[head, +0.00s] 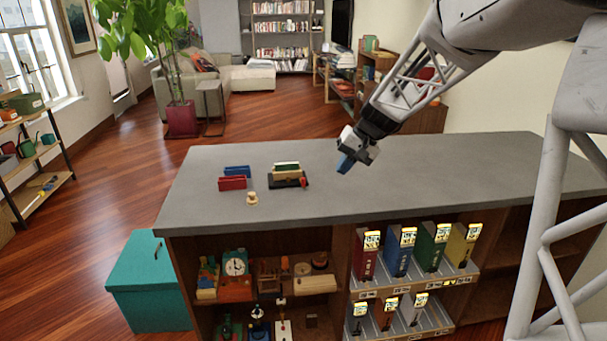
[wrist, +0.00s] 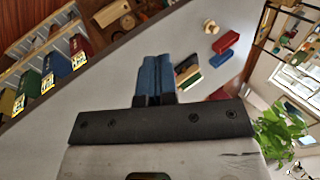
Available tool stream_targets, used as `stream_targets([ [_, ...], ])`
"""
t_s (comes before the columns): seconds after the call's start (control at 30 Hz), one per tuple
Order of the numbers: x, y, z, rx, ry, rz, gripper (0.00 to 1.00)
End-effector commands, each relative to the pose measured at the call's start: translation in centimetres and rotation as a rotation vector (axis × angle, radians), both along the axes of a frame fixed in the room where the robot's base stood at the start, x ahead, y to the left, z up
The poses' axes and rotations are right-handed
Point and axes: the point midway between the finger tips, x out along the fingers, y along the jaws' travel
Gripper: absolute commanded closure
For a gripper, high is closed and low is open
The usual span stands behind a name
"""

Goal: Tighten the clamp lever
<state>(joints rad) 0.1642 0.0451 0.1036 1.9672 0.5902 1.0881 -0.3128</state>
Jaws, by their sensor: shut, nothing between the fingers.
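The clamp (head: 287,183) appears as a small dark base on the grey counter, with tan and green pieces standing at its back. A small red part (head: 304,183), which looks like the lever, is at its right end. In the wrist view the clamp (wrist: 187,69) is partly hidden behind my fingers, and I cannot make out the lever there. My gripper (head: 344,163) has blue fingers and is above the counter, right of the clamp and apart from it. In the wrist view the fingers (wrist: 155,78) are together and empty.
A red block (head: 232,183), a blue block (head: 237,171) and a small wooden knob-like piece (head: 252,199) are on the counter (head: 420,170) left of the clamp. The counter's right side is clear. Shelves with binders (head: 397,250) and toys are below its front edge.

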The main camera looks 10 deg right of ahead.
Motion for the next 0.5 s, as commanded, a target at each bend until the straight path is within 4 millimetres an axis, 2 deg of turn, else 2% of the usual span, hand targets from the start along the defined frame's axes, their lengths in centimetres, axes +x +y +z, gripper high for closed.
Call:
stream_targets([
  [0.5,9.2,-2.4,-3.5,0.127,-0.002,-0.028,1.00],
])
